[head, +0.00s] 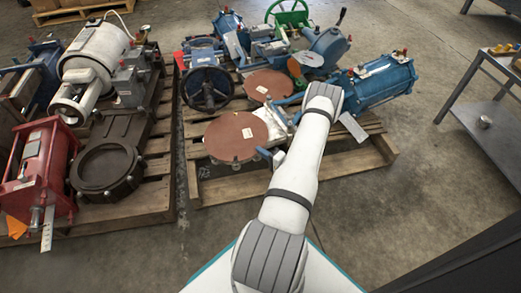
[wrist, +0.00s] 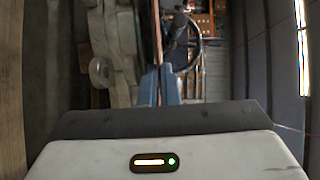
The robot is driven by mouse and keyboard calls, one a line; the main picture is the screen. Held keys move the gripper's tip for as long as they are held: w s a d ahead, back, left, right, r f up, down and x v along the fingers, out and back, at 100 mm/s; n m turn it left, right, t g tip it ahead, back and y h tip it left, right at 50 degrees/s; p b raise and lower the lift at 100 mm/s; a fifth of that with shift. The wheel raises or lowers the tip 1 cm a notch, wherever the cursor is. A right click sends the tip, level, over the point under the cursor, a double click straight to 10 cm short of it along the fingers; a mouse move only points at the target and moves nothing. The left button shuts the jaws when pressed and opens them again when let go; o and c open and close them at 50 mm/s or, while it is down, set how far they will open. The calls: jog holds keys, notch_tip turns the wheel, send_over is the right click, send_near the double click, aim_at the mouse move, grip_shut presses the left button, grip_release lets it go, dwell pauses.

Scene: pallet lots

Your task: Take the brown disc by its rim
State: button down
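The brown disc (head: 235,137) lies flat on the front part of the right pallet in the head view. A second brown disc (head: 268,85) lies behind it. My gripper (head: 270,156) is at the right rim of the front disc, partly hidden by my arm. In the wrist view, the two blue fingers of my gripper (wrist: 160,82) are close together with only a thin gap. The disc (wrist: 157,32) shows edge-on as a thin brown strip running down between the fingertips, so they appear shut on its rim. The exact contact is too small to see.
Blue valves and actuators (head: 375,82) crowd the right pallet (head: 340,155). A black handwheel (head: 208,88) stands left of the discs. The left pallet (head: 155,190) carries a red actuator (head: 38,160) and dark castings. A metal table (head: 490,125) is at right. The front floor is clear.

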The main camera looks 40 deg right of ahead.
jog(key=s+a+p, duration=0.1)
jog(key=s+a, duration=0.1)
jog(key=s, duration=0.6)
dwell(0.7)
jog(key=shift+s, duration=0.1)
notch_tip(320, 180, up, 22)
jog(key=p, duration=1.4)
jog(key=shift+p, duration=0.3)
dwell(0.4)
dwell(0.5)
